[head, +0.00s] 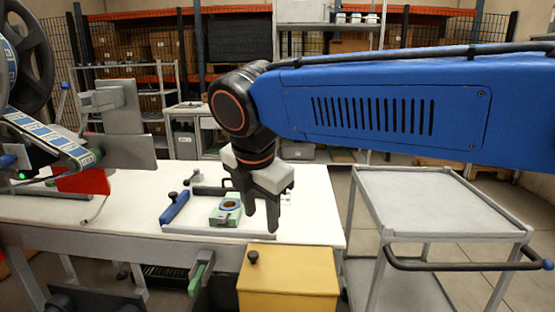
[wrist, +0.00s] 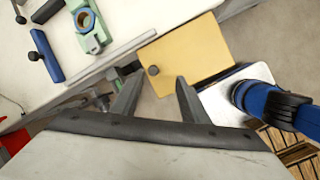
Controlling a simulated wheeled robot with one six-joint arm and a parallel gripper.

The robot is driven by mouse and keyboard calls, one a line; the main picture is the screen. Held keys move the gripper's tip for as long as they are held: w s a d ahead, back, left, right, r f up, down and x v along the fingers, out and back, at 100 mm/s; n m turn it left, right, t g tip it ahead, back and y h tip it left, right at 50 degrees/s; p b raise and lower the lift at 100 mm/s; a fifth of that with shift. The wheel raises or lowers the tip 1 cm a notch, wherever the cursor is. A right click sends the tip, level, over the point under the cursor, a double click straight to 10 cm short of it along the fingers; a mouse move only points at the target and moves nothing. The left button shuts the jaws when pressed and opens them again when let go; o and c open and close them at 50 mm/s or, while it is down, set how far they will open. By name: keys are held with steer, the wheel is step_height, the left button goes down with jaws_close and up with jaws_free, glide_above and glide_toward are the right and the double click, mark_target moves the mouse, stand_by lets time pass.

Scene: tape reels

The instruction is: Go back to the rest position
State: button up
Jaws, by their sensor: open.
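My gripper (head: 262,212) hangs from the blue arm over the front part of the white table in the head view. Its two dark fingers are apart with nothing between them. In the wrist view the gripper (wrist: 156,95) also shows open and empty, with a yellow box (wrist: 188,55) beyond the fingertips. A small green fixture (head: 226,214) with a dark-rimmed ring stands on the table just left of the fingers, apart from them. The green fixture also shows in the wrist view (wrist: 96,40).
The yellow box (head: 288,275) with a black knob stands at the table's front edge. A blue-handled tool (head: 174,208) lies left of the fixture. A reel machine (head: 50,135) is at the far left. A grey cart (head: 430,195) with an empty top stands right.

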steer(key=s+d+f+m, duration=0.1)
steer(key=d+f+m, duration=0.2)
steer(key=d+m, duration=0.55)
steer(key=s+d+f+m, duration=0.1)
steer(key=d+f+m, duration=0.35)
steer(key=d, duration=0.75)
steer(key=s+d+f+m, duration=1)
steer(key=d+m, duration=0.1)
steer(key=m, duration=0.4)
steer(key=shift+d+f+t, duration=0.3)
steer(key=shift+d+t, duration=0.1)
